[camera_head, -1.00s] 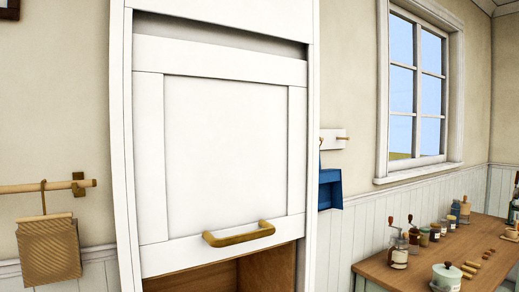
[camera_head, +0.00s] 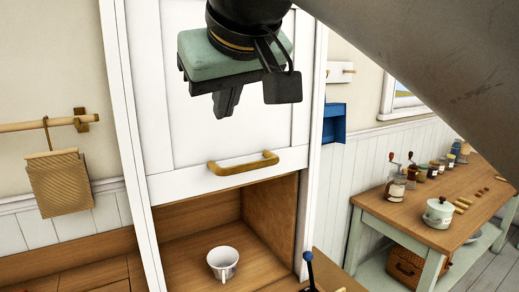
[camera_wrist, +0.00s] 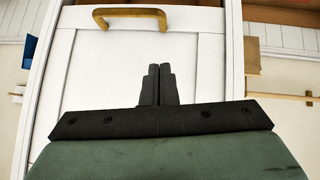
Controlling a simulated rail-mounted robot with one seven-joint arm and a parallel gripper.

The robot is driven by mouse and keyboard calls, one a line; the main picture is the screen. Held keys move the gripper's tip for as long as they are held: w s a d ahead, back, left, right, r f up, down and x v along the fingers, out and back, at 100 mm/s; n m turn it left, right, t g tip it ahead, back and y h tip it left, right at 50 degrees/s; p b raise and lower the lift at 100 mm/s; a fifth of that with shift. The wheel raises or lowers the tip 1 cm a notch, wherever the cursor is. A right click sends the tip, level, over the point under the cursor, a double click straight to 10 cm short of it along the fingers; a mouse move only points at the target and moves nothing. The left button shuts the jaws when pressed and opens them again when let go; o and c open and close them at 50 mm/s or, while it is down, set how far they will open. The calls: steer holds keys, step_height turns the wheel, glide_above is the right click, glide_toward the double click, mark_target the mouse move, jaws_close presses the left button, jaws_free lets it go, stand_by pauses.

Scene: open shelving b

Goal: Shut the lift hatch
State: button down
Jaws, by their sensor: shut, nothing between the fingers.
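The lift hatch (camera_head: 210,130) is a white framed panel in a tall white cabinet, with a wooden bar handle (camera_head: 243,163) near its lower edge. It is partly raised, and an open wooden compartment (camera_head: 265,215) shows below it. A white cup (camera_head: 222,262) stands upright on the compartment floor. My gripper (camera_head: 227,104) is in front of the panel, above the handle and apart from it. Its fingers are together and empty. In the wrist view, my gripper (camera_wrist: 158,72) points towards the handle (camera_wrist: 130,17), over the white panel (camera_wrist: 110,65).
A wooden table (camera_head: 435,205) with a grinder, jars and a pot stands on the right. A blue holder (camera_head: 334,122) hangs right of the cabinet. A blue-knobbed lever (camera_head: 309,265) stands at the lower right of the compartment.

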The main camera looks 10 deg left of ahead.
steer(key=r, duration=0.1)
glide_above(214, 164)
steer(key=s+d, duration=0.1)
steer(key=s, duration=0.2)
steer(key=f, duration=0.6)
steer(key=shift+w+f, duration=0.2)
steer(key=shift+f, duration=0.2)
steer(key=shift+d+f+b, duration=0.2)
steer(key=shift+f+b, duration=0.2)
steer(key=shift+f, duration=0.85)
steer(key=shift+w+f, duration=0.15)
steer(key=shift+f, duration=0.45)
steer(key=shift+d, duration=0.1)
steer(key=shift+f, duration=0.1)
step_height(214, 164, down, 37)
steer(key=b, duration=2.7)
steer(key=shift+f, duration=0.15)
